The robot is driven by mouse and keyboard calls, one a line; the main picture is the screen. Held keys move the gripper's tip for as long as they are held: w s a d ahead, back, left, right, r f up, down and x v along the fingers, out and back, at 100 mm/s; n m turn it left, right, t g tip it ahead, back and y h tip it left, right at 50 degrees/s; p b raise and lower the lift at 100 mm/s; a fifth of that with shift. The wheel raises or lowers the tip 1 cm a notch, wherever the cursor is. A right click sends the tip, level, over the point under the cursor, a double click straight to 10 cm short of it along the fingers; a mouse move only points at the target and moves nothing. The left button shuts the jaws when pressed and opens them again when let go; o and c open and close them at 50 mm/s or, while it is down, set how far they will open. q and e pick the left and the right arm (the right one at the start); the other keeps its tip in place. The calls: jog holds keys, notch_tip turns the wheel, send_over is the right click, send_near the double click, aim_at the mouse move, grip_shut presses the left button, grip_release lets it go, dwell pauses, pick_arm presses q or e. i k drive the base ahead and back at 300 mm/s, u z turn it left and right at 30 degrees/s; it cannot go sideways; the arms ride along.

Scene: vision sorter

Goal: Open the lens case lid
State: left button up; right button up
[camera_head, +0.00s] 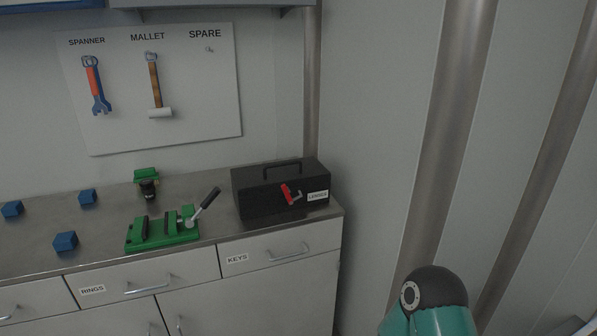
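The lens case (260,204) is a black box with a carrying handle on top. It stands at the right end of the metal worktop, near the wall corner. Its lid (255,176) appears closed. A red latch (287,192) sits on its front at a slant, beside a white label that seems to read LENSES. I cannot tell whether the latch is fastened. Neither of my grippers is in view. Only a teal and dark grey part of my own arm shows at the lower right, well away from the case.
Left of the case on the worktop (110,215) is a green vise (160,230) with a raised lever. Behind it stands a small black cylinder (148,190) by a green block (147,174). Several blue blocks (66,241) lie further left. Drawers (280,251) below are closed.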

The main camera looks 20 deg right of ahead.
aim_at(252, 180)
jog(key=z, duration=0.15)
jog(key=k, duration=0.35)
jog(key=z, duration=0.6)
jog(key=i, duration=1.25)
jog(key=u, duration=1.25)
jog(key=i, duration=0.5)
jog(key=z, duration=0.15)
jog(key=k, duration=0.5)
jog(key=u, duration=0.15)
